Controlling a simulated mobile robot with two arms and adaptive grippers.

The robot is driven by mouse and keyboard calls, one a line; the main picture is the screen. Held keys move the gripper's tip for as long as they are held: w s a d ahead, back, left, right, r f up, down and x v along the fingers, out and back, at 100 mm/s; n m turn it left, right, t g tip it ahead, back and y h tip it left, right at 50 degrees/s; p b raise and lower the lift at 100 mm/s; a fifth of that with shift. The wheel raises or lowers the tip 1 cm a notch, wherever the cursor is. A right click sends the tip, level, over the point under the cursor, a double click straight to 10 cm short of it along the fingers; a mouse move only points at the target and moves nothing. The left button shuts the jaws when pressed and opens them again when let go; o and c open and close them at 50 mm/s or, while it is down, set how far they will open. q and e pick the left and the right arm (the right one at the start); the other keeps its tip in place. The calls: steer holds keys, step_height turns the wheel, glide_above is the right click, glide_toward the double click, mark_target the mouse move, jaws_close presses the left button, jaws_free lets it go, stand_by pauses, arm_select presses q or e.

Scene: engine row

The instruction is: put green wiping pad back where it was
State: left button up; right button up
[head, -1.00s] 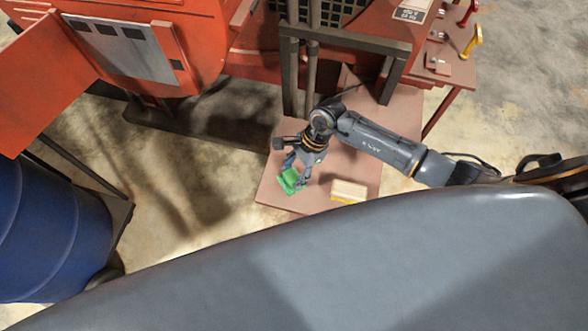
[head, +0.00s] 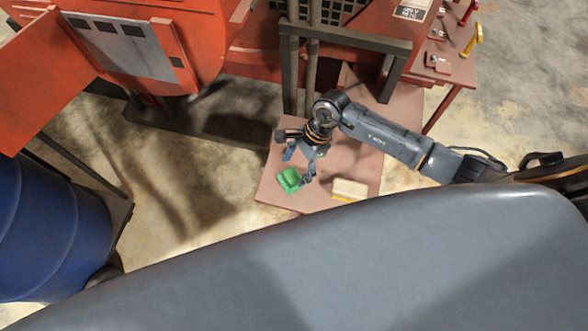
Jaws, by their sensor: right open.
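The green wiping pad (head: 289,180) lies on the brown table top (head: 270,193), near its front left corner. My right gripper (head: 298,165) is open and empty. It is just behind and to the right of the pad in the head view, its fingers apart and apparently clear of the pad. My left gripper is not in view.
A cream block with a yellow lower edge (head: 349,189) sits on the table to the right of the pad. Dark posts (head: 290,75) rise behind the table. A blue drum (head: 50,230) stands at the left, and red machinery (head: 200,40) fills the back.

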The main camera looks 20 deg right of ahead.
steer(key=b+v, duration=0.2)
steer(key=v, duration=0.8)
